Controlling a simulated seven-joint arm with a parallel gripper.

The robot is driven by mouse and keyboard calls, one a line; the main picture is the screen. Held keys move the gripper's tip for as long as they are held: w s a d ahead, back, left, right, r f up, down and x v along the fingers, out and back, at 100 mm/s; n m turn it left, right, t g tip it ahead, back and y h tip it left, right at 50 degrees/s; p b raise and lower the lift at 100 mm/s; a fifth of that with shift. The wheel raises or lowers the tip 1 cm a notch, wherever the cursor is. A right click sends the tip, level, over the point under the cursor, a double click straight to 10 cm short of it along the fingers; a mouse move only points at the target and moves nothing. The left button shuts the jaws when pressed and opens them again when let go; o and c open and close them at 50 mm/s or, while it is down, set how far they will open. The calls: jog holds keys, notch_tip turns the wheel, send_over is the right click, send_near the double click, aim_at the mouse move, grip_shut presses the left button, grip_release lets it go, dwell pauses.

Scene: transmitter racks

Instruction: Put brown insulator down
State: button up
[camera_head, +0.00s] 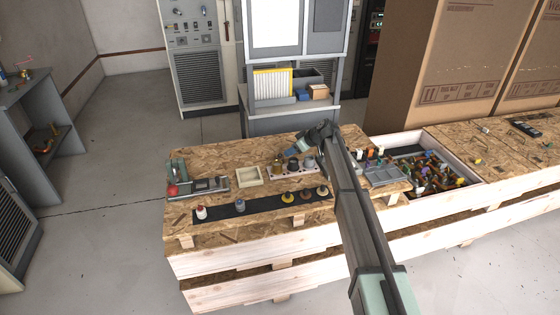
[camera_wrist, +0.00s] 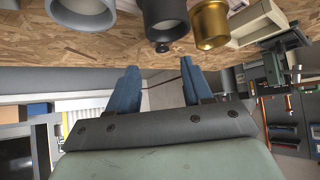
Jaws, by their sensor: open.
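My gripper (camera_head: 292,150) is above the back part of the bench, behind the strip and apart from the brownish insulator. In the wrist view its two blue fingers (camera_wrist: 158,88) are spread with nothing between them. The brownish insulator cannot be made out in the wrist view.
A brass cup (camera_wrist: 210,25), a dark cup (camera_wrist: 163,20) and a grey cup (camera_wrist: 82,12) stand close to my gripper. A cream tray (camera_head: 249,177), a green clamp-like tool (camera_head: 178,170), a grey tray (camera_head: 385,175) and a bin of mixed parts (camera_head: 470,178) lie around.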

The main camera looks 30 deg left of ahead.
aim_at(281, 156)
jog(key=shift+s+x, duration=0.2)
jog(key=shift+x, duration=3.8)
jog(key=shift+d+f, duration=0.1)
grip_shut()
